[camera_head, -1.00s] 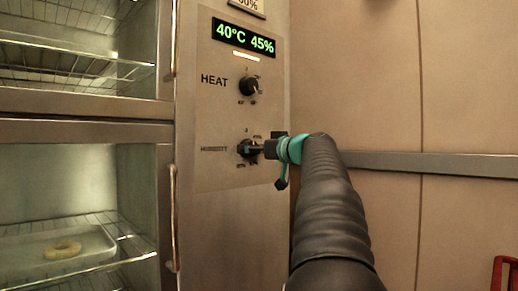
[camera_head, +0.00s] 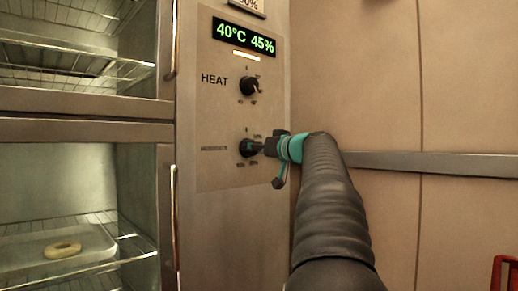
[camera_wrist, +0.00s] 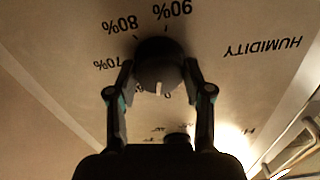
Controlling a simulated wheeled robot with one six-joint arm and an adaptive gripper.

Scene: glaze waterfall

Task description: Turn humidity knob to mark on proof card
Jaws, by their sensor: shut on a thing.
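The humidity knob (camera_head: 246,148) is a dark round knob on the steel control panel, below the heat knob. In the wrist view the knob (camera_wrist: 158,66) sits between the two fingers of my gripper (camera_wrist: 160,78), which is shut on it from both sides. A short white pointer line shows on the knob's lower part, in that upside-down view, by a partly hidden mark. Marks 70%, 80% and 90% are readable around it. The proof card (camera_head: 248,6) is cut off at the top edge; it ends in "0%", its first digit unclear. My gripper also shows in the head view (camera_head: 258,147).
The green display (camera_head: 244,38) reads 40°C 45%. The heat knob (camera_head: 249,86) is just above the humidity knob. At left are cabinet compartments with wire racks, a tray (camera_head: 90,238) with a ring of dough, and vertical handles. A wall rail (camera_head: 430,163) runs at right.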

